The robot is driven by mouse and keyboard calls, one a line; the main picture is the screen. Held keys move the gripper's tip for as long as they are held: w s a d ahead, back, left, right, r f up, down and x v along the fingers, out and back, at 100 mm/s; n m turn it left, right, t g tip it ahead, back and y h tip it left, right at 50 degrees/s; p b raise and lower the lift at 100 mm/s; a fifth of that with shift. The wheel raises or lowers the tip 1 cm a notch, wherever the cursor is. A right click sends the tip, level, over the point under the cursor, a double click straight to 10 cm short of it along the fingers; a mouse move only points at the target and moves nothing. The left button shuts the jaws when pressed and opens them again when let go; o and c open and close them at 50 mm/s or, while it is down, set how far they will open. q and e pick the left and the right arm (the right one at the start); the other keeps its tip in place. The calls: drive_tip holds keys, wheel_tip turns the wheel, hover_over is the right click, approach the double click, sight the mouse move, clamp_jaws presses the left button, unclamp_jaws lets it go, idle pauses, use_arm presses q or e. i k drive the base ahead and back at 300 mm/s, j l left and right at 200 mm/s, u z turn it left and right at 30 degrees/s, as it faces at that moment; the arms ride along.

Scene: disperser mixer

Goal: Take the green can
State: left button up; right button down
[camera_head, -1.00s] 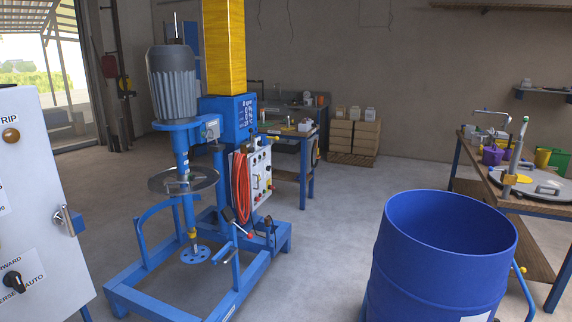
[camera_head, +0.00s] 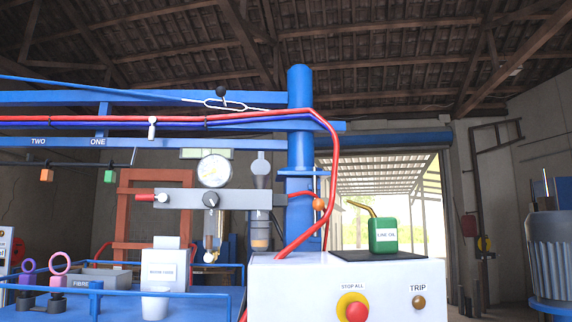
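The green can (camera_head: 383,237) stands upright on a dark mat (camera_head: 350,255) on top of a white control cabinet (camera_head: 275,290). It has a white label that appears to read "LINE OIL" and a yellow spout pointing up and left. Nothing covers it. Neither of my grippers is in view.
The cabinet front has a red stop button (camera_head: 357,310) and a trip lamp (camera_head: 419,301). A blue post (camera_head: 300,150) with a red hose (camera_head: 325,140) rises left of the can. A blue-railed bench with a white cup (camera_head: 155,303) is at left. A grey motor (camera_head: 550,255) stands at right.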

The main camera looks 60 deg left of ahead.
sight(383, 231)
drive_tip(key=u, duration=1.1)
drive_tip(key=i+l+u, duration=0.1)
drive_tip(key=u, duration=0.3)
drive_tip(key=i+l+u, duration=0.1)
drive_tip(key=u, duration=0.3)
drive_tip(key=l+u, duration=0.15)
drive_tip(key=u, duration=0.25)
drive_tip(key=i+l+u, duration=0.1)
drive_tip(key=u, duration=0.3)
drive_tip(key=l+u, duration=0.45)
drive_tip(key=l, duration=0.25)
drive_tip(key=l+u, duration=0.5)
drive_tip(key=l, duration=0.15)
drive_tip(key=k+l, duration=0.1)
drive_tip(key=l, duration=0.35)
drive_tip(key=k+l, duration=0.1)
drive_tip(key=l, duration=0.35)
drive_tip(key=k+l+u, duration=0.1)
drive_tip(key=l, duration=0.4)
